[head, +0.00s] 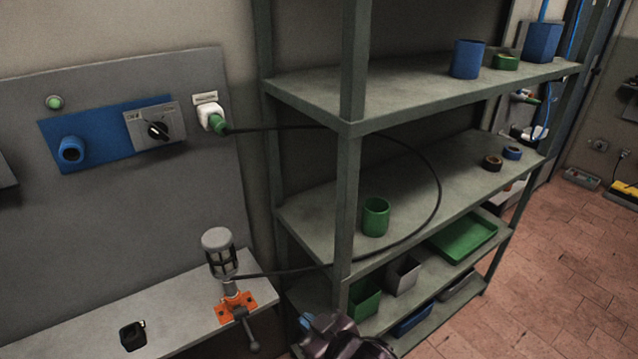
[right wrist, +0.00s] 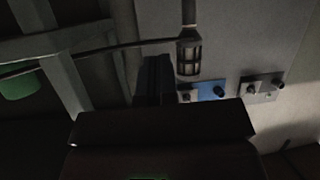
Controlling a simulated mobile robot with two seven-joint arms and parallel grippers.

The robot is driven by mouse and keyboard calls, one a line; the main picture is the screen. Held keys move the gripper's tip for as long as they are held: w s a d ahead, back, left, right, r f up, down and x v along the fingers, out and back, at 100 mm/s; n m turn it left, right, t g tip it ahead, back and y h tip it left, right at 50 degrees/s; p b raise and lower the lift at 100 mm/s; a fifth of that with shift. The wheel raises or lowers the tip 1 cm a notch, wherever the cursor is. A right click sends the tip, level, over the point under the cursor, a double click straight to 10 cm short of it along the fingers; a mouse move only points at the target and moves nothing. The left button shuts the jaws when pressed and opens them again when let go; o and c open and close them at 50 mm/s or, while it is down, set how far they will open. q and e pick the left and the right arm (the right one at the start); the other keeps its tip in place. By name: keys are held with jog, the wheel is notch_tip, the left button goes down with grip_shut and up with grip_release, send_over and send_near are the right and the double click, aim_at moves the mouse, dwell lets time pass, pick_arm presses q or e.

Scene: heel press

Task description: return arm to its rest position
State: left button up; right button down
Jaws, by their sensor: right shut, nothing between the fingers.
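My right gripper (head: 322,335) is low in the head view, at the bottom edge in front of the shelf rack. Its dark shut fingers show in the right wrist view (right wrist: 155,78), with nothing seen between them. It is apart from the caged lamp (head: 219,253), which stands upright in an orange clamp (head: 236,305) on the bench. The lamp also shows in the right wrist view (right wrist: 189,58). A black cable (head: 436,180) loops from the lamp to a green plug (head: 218,124) in the white wall socket (head: 209,111). My left gripper is not in view.
The green-grey shelf rack (head: 352,90) stands right of the bench (head: 185,318), close to my right arm. It carries cups, trays and tape rolls. A small black object (head: 132,336) lies on the bench. A blue panel (head: 90,140) with a knob is on the wall.

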jog(key=s+d+f+m+t+h, duration=0.1)
jog(key=d+f+m+t+h, duration=0.15)
jog(key=d, duration=0.75)
jog(key=s+d+f+m+t+h, duration=0.1)
jog(key=d+m+h, duration=0.2)
jog(key=d, duration=0.6)
jog(key=s+d+f+m+g+h, duration=0.1)
jog(key=s+d+f+h, duration=0.1)
jog(key=s+d, duration=0.3)
jog(key=s+d+f+m+g+h, duration=0.1)
jog(key=s+d+f, duration=0.4)
jog(key=s, duration=0.2)
jog(key=shift+s+d+f+m+h, duration=0.15)
jog(key=shift+d+f+m+h, duration=0.1)
jog(key=shift+d+m+h, duration=0.15)
